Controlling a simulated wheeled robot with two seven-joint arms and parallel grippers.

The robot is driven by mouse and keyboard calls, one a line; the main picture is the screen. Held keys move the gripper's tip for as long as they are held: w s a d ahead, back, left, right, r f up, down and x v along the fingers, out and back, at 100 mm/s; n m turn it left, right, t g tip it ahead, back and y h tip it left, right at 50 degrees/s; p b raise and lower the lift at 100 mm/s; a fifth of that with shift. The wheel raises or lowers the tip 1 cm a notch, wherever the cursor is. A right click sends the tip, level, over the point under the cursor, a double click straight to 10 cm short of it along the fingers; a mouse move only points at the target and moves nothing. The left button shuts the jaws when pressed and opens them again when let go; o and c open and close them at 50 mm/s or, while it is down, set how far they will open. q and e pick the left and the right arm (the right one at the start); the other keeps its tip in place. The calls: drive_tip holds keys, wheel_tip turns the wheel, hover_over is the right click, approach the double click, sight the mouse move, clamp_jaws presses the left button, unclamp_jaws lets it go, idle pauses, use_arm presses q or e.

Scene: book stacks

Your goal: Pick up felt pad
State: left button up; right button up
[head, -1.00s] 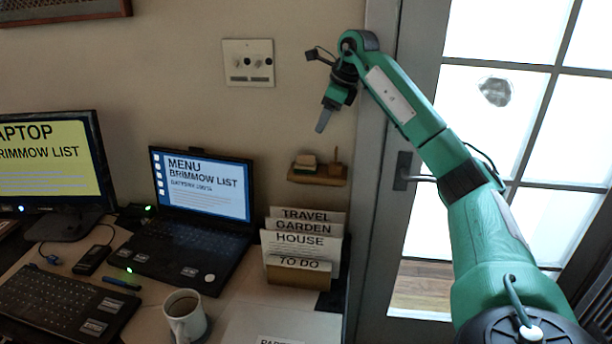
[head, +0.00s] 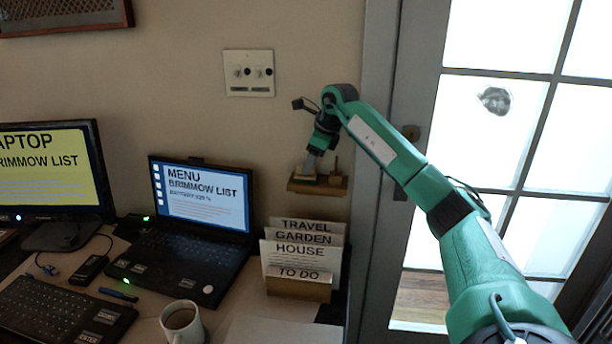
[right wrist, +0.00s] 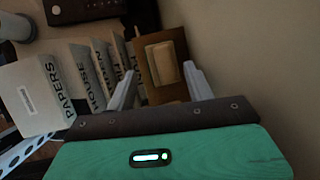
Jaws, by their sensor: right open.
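A small cream block, which I take for the felt pad (head: 304,177), lies on a little wooden wall shelf (head: 335,187). My right gripper (head: 311,165) is right above it, pointing down, and covers part of it. In the right wrist view the pad (right wrist: 164,63) shows between and a little beyond the two open fingertips (right wrist: 160,74), with nothing held. I cannot tell whether a finger touches it. My left gripper is not in view.
A small wooden item (head: 336,168) stands on the shelf's right end. Below is a card holder (head: 298,286) with upright cards. A laptop (head: 203,192), a mug (head: 182,322) and a keyboard (head: 65,305) are on the desk. A glazed door (head: 425,240) is at right.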

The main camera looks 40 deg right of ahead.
drive_tip(key=x, duration=0.4)
drive_tip(key=shift+w+d, duration=0.1)
drive_tip(key=shift+c, duration=0.4)
drive_tip(key=c, duration=0.7)
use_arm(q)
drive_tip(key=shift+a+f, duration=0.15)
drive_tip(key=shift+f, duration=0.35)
use_arm(e)
drive_tip(key=shift+o, duration=0.2)
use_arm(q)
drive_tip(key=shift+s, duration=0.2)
